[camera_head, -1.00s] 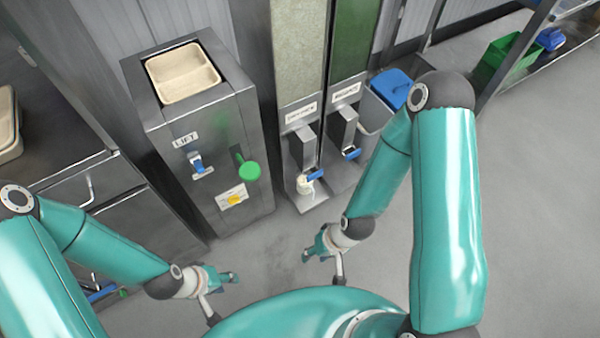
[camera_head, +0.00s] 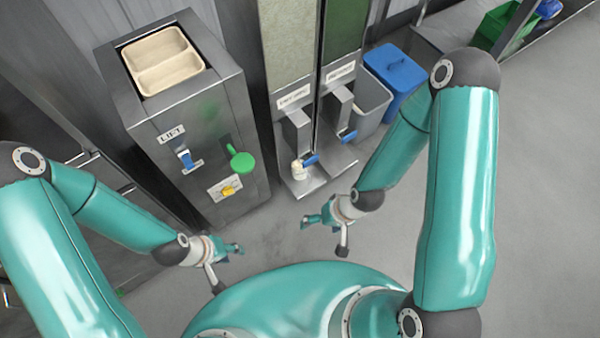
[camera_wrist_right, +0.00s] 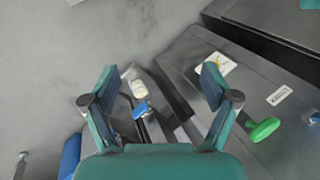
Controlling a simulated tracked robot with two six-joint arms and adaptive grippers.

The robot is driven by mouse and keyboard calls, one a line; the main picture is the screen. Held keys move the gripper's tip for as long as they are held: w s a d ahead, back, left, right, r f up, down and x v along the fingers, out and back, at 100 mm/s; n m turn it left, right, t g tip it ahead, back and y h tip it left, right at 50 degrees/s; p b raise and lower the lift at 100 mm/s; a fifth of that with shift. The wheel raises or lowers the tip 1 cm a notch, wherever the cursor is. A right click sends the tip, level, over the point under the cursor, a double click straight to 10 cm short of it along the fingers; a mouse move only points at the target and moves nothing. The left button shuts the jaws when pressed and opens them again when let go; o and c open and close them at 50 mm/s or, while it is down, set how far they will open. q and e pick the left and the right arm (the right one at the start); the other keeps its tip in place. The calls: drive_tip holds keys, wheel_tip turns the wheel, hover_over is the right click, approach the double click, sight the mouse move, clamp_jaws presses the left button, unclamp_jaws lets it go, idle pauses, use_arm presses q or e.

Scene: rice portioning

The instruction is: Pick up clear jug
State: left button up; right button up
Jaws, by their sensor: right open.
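A small pale item (camera_head: 298,170), possibly a clear jug with rice, stands on the base of the left dispenser, below its blue lever. It also shows in the right wrist view (camera_wrist_right: 138,89). It is too small to tell for sure what it is. My right gripper (camera_head: 318,218) is in front of the dispensers, apart from the item. In the right wrist view my right gripper (camera_wrist_right: 160,72) is open, with nothing between its fingers. My left gripper (camera_head: 236,248) is lower left, clear of the cabinet; its jaws are too small to read.
A steel LIFT cabinet (camera_head: 190,125) holds a beige two-part tray (camera_head: 165,72) on top and has a green knob (camera_head: 242,162). A grey bin (camera_head: 371,105) and blue container (camera_head: 397,72) stand right of the dispensers. Grey floor is clear at the right.

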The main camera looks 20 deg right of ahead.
drive_tip(key=w+f+m+b, duration=0.3)
drive_tip(key=w+f+b, duration=0.2)
drive_tip(key=f+b, duration=0.85)
drive_tip(key=m+t+h+b, duration=0.35)
drive_tip(key=m+b, duration=0.45)
drive_tip(key=b, duration=1.1)
approach(310, 177)
wheel_tip(310, 177, down, 5)
drive_tip(key=s+d, duration=0.1)
drive_tip(key=s, duration=0.1)
drive_tip(key=shift+y, duration=0.35)
drive_tip(key=shift+w+a+f+p, duration=0.2)
drive_tip(key=shift+w+p, duration=0.1)
drive_tip(key=shift+w, duration=0.45)
drive_tip(key=shift+w+a+f+p, duration=0.15)
drive_tip(key=shift+w+f+p, duration=0.1)
drive_tip(key=shift+w, duration=0.5)
drive_tip(key=shift+w+a+f+p, duration=0.2)
drive_tip(key=shift+w+p, duration=0.1)
drive_tip(key=shift+w, duration=0.5)
